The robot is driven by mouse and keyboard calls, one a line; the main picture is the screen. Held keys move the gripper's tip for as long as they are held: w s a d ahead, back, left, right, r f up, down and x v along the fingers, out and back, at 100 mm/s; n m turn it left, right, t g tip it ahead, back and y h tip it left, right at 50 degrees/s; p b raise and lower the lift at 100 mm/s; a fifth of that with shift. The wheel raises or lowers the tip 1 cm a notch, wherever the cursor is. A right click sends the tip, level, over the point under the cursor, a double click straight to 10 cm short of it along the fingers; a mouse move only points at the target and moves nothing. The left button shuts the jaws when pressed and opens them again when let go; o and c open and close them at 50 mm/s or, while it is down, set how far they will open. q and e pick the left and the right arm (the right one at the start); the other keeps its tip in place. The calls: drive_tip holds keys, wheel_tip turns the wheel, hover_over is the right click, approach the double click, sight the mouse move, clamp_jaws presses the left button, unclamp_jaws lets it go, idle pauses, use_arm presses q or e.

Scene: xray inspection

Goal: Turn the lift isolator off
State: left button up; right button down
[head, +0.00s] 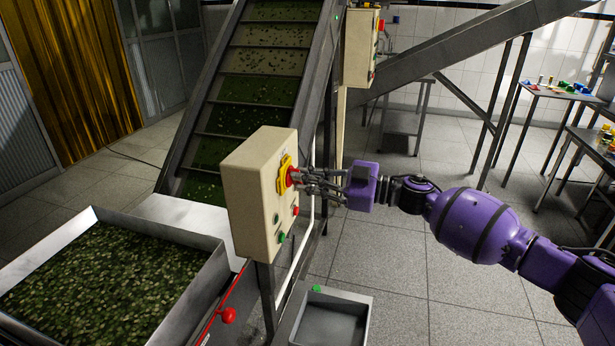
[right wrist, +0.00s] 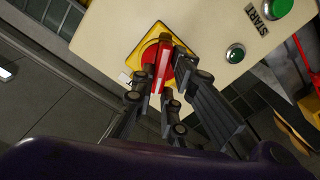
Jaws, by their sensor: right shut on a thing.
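The lift isolator is a red rotary handle on a yellow plate (head: 284,172), on the face of a cream control box (head: 250,195) beside the inclined conveyor. In the right wrist view the red handle (right wrist: 160,68) sits on its yellow plate (right wrist: 147,50). My right gripper (head: 302,178) reaches in from the right and is shut on the red handle, with fingers on both sides of it (right wrist: 160,85). The fingers hide part of the handle. Its exact angle is hard to read. My left gripper is not in view.
Green (right wrist: 279,7) and smaller buttons sit on the same panel near a START label (right wrist: 264,10). A tray of green produce (head: 105,270) stands left, and a grey bin (head: 332,322) below the box.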

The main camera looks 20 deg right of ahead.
drive_tip(key=shift+s+f+n+b, duration=0.1)
drive_tip(key=shift+n+b, duration=0.15)
drive_tip(key=shift+n, duration=1.75)
drive_tip(key=shift+f+n+b, duration=0.15)
drive_tip(key=shift+n+b, duration=0.1)
drive_tip(key=shift+n, duration=1.75)
drive_tip(key=shift+s+f+n+b, duration=0.1)
drive_tip(key=shift+n+b, duration=0.15)
drive_tip(key=shift+n, duration=1.75)
drive_tip(key=c, duration=1.8)
unclamp_jaws()
drive_tip(key=shift+o, duration=0.2)
drive_tip(key=v, duration=1.2)
